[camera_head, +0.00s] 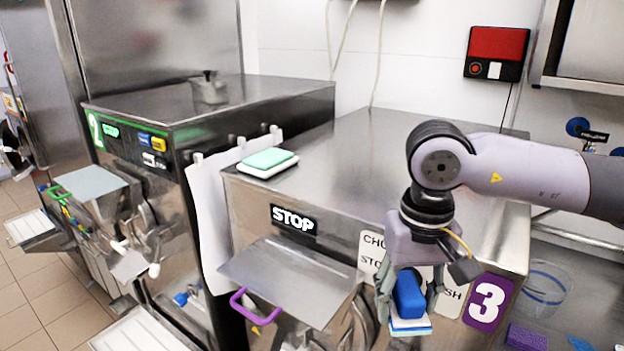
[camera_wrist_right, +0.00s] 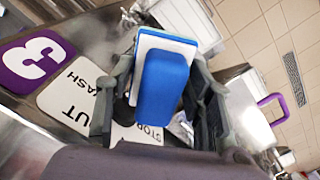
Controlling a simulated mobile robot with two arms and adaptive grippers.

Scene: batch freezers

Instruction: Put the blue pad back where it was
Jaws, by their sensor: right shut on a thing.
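The blue pad (camera_head: 409,298) is in my right gripper (camera_head: 410,300), in front of the machine marked 3. Its blue handle block and white and light-blue layers show at the lower right of the head view. In the right wrist view the blue pad (camera_wrist_right: 163,85) sits between the two dark fingers of my right gripper (camera_wrist_right: 165,100), which are shut on it. A green and white pad (camera_head: 267,162) lies on the steel top of the machine, near its left front edge. My left gripper is not in view.
The steel top (camera_head: 340,150) of machine 3 is mostly clear beside the green pad. A purple-handled lid (camera_head: 290,280) juts out in front. A clear bucket (camera_head: 545,290) and a purple pad (camera_head: 526,338) are at the lower right. Machine 2 (camera_head: 210,105) stands to the left.

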